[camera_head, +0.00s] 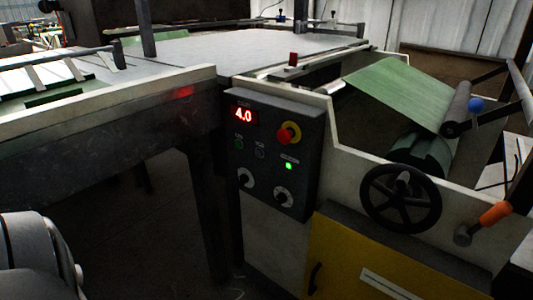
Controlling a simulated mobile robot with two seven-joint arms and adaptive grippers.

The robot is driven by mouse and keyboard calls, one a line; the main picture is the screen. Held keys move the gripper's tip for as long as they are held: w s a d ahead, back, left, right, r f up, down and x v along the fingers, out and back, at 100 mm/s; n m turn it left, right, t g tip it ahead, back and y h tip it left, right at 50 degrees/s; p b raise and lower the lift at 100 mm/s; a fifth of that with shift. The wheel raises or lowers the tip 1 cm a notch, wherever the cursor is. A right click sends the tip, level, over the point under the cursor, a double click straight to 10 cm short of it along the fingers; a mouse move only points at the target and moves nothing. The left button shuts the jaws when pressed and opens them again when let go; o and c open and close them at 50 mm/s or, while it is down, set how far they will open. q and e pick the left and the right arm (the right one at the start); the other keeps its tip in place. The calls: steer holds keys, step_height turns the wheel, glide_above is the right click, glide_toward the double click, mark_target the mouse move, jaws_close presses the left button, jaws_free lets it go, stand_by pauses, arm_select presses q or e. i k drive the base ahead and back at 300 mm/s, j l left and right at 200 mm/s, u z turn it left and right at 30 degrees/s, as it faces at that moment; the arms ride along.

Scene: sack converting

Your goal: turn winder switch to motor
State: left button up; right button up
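A dark control panel (275,150) on the machine's front left carries two rotary switches with pale dials, a left one (245,178) and a right one (284,196). Their labels are too small to read, so I cannot tell which is the winder switch or where each points. Above them are a red display reading 4.0 (243,115), a red and yellow stop button (289,133) and a lit green lamp (289,166). Neither gripper is in view. A grey rounded part of my own arm shows at the lower left.
A black handwheel (402,198) and an orange-handled crank (492,215) stick out right of the panel. Green sheet (399,91) runs to a roller above. A yellow cabinet door (375,262) is below. A table frame (110,125) stands left; the space before the panel looks clear.

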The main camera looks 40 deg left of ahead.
mark_target(243, 179)
steer(key=u, duration=1.4)
